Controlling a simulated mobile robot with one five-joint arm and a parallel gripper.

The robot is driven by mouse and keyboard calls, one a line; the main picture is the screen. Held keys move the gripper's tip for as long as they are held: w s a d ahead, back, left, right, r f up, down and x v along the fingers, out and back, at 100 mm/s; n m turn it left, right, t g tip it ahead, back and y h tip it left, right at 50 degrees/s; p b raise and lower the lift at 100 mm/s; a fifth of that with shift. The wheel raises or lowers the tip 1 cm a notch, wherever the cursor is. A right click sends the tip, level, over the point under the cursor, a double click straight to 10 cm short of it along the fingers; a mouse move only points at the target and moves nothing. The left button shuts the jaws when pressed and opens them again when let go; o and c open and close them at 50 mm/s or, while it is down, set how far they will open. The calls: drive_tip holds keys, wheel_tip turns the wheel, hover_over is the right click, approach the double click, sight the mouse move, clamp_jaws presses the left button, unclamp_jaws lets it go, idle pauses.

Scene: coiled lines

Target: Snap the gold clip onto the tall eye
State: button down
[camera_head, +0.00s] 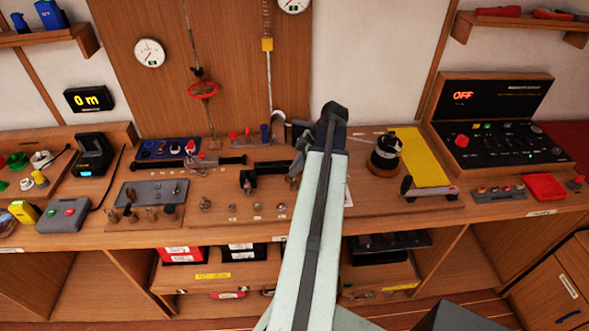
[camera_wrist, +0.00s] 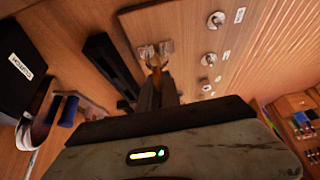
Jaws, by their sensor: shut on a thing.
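My gripper (camera_wrist: 156,72) is shut on a small gold clip (camera_wrist: 157,62), which shows at its fingertips in the wrist view. Most of the clip is hidden by the fingers. Several metal eyes on round bases stand on a pale board; in the wrist view one eye (camera_wrist: 216,20) is farthest off, another eye (camera_wrist: 208,60) is to the right of the clip, and a third eye (camera_wrist: 207,88) is nearer. The clip appears apart from them. I cannot tell which eye is tall. In the head view my gripper (camera_head: 297,165) is above the bench, partly hidden by my arm.
A dark bar (camera_wrist: 110,65) lies left of the gripper in the wrist view. In the head view a black-topped spool (camera_head: 385,152) and yellow panel (camera_head: 420,160) stand right of my arm. A black clamp-like block (camera_head: 248,181) stands to the left.

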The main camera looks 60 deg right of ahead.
drive_tip(key=shift+s+d, duration=0.1)
drive_tip(key=shift+s+d+r, duration=0.25)
drive_tip(key=shift+s, duration=0.1)
drive_tip(key=shift+r+p, duration=0.1)
drive_tip(key=shift+p, duration=0.25)
drive_tip(key=shift+s+r+p, duration=0.1)
drive_tip(key=shift+r+p, duration=0.6)
drive_tip(key=c, duration=1.5)
unclamp_jaws()
